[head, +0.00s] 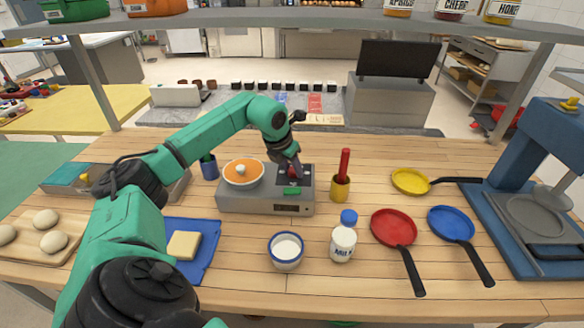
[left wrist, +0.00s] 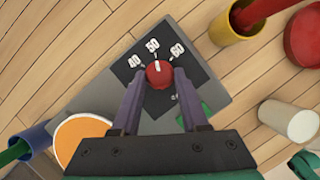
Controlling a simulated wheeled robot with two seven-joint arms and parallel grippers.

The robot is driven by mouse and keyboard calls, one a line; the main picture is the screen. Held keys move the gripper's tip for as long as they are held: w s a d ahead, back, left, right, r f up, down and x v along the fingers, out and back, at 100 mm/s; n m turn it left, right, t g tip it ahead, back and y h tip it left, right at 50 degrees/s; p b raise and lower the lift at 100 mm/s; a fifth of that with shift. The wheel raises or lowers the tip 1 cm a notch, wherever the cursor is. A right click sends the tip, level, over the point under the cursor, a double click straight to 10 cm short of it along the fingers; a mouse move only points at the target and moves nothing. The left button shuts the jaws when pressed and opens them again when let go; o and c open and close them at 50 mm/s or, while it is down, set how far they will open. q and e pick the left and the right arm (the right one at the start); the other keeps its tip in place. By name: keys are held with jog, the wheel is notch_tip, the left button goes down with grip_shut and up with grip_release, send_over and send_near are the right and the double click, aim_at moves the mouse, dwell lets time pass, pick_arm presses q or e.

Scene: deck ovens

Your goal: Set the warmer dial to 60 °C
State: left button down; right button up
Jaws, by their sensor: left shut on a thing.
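The warmer (head: 240,203) is a grey metal box on the wooden counter, with an orange bowl (head: 242,174) on its left part. Its red dial (left wrist: 159,73) sits on a black panel marked 40, 50 and 60. The dial's white mark points at about 50 in the left wrist view. My left gripper (left wrist: 160,84) reaches down over the panel and is shut on the red dial, one finger on each side. In the head view the gripper (head: 291,170) hides most of the dial. My right gripper is not in view.
A yellow cup (head: 340,190) with a red-handled tool stands right of the warmer, and a blue cup (head: 210,168) left. A milk bottle (head: 342,246) and a white bowl (head: 286,249) stand in front. Red (head: 393,227), blue (head: 450,223) and yellow (head: 409,181) pans lie right.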

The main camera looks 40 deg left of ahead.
pick_arm(q)
jog(key=shift+a+r+m+h, duration=0.1)
jog(key=shift+m+h, duration=0.2)
jog(key=shift+m, duration=0.4)
jog(key=shift+w+a+r+m+h, duration=0.1)
jog(key=shift+m+h, duration=0.3)
jog(key=shift+m, duration=0.8)
jog(key=m, duration=0.2)
jog(key=m+h+p, duration=0.1)
jog(key=m, duration=0.1)
jog(key=shift+w+a+g+h, duration=0.1)
jog(key=shift+a+g+h, duration=0.05)
jog(key=shift+g+h, duration=0.15)
jog(key=shift+m+p, duration=0.4)
jog(key=shift+m, duration=0.5)
jog(key=shift+g+h, duration=0.3)
jog(key=shift+c, duration=2.1)
grip_release()
